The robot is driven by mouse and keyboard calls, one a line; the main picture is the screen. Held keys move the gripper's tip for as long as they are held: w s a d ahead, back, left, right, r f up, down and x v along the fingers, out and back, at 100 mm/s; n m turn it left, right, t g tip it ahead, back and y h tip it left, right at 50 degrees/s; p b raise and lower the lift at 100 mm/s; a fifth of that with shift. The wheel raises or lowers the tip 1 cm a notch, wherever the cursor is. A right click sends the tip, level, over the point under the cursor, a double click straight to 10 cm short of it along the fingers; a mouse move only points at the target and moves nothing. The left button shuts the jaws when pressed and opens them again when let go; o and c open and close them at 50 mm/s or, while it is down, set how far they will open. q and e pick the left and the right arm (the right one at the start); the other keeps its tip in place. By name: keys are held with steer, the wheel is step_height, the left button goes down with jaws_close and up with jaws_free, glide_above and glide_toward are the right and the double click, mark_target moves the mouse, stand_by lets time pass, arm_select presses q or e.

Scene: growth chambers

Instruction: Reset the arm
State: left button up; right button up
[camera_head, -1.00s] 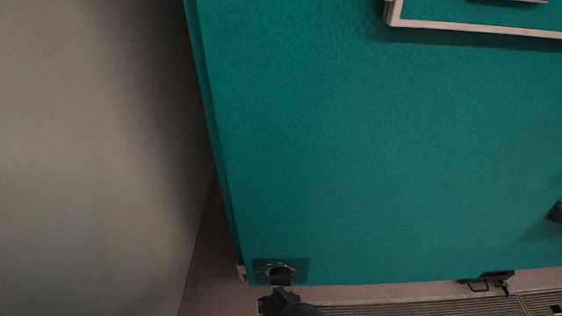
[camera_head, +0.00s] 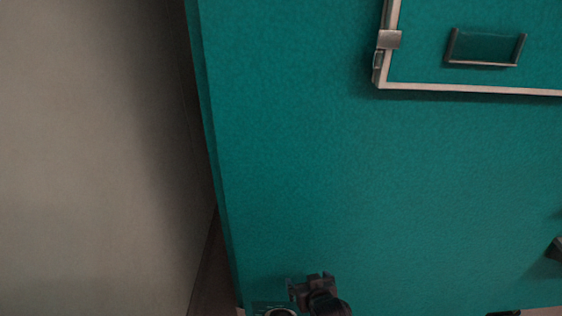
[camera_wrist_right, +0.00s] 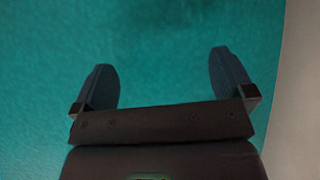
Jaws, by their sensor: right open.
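My right gripper (camera_head: 312,282) shows at the bottom of the head view, in front of the lower left part of a teal panel (camera_head: 330,170). In the right wrist view, its two dark fingers (camera_wrist_right: 165,80) stand wide apart with nothing between them, and the teal surface (camera_wrist_right: 160,40) fills most of the background. The gripper is just up and right of a round dial (camera_head: 281,312) at the bottom edge of the head view. My left gripper is not in view.
A metal-framed door (camera_head: 470,88) with a recessed pull (camera_head: 486,47) is at the upper right of the teal panel. A dark fitting (camera_head: 555,249) juts in at the right edge. A plain beige wall (camera_head: 90,150) fills the left side.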

steer(key=s+d+r+t+h+p, duration=0.1)
steer(key=s+d+r+p, duration=0.1)
steer(key=s+d+r, duration=0.5)
steer(key=s+d+r+t+p, duration=0.1)
steer(key=s+d+r+p, duration=0.1)
steer(key=s+d+r, duration=0.6)
steer(key=s+d+f+g+p, duration=0.1)
steer(key=s+d+f, duration=0.1)
steer(key=s, duration=0.7)
steer(key=s+d+f+m+g+h+p, duration=0.1)
steer(key=s+d+f+p, duration=0.1)
steer(key=s, duration=0.7)
steer(key=shift+d+f+h, duration=0.3)
steer(key=shift+d+f, duration=0.15)
steer(key=shift+f, duration=0.1)
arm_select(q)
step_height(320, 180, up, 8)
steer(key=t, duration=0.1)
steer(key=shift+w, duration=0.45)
arm_select(e)
steer(key=shift+w, duration=0.1)
steer(key=shift+c, duration=0.3)
